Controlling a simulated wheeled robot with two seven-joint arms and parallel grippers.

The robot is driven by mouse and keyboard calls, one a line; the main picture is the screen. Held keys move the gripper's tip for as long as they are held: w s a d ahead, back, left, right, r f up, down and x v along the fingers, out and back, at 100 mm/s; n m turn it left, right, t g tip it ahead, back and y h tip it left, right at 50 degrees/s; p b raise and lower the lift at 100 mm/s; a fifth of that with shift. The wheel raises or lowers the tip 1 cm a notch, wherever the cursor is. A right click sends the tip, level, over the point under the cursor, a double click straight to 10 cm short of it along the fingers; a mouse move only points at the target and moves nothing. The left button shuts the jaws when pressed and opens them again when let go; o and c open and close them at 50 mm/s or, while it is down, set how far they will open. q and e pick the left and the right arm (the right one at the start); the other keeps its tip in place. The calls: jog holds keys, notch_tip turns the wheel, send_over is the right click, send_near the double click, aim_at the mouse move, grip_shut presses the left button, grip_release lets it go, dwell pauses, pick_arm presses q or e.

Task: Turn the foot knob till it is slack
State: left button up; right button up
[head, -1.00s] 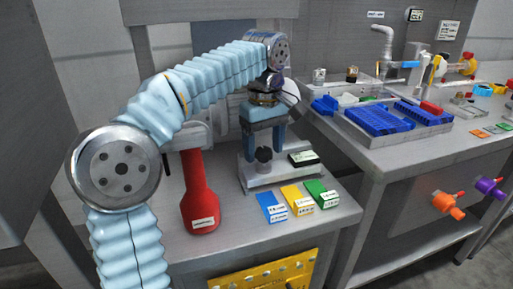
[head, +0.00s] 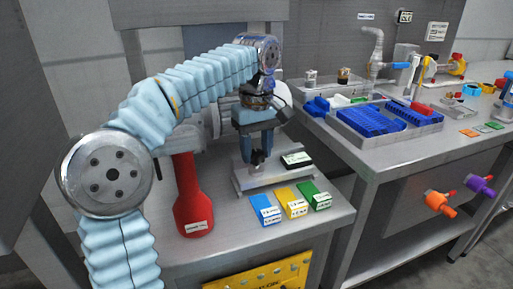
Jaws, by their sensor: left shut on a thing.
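I cannot see whether the knob is tight or slack. My right gripper is not in view.
A red long-necked object (head: 194,205) stands left of the stand. A black labelled block (head: 297,160) is beside the knob. Blue (head: 265,210), yellow (head: 291,202) and green (head: 315,195) cards lie in front.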

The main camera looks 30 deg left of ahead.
pick_arm(q)
jog(key=m, duration=2.8)
jog(key=shift+m, duration=0.4)
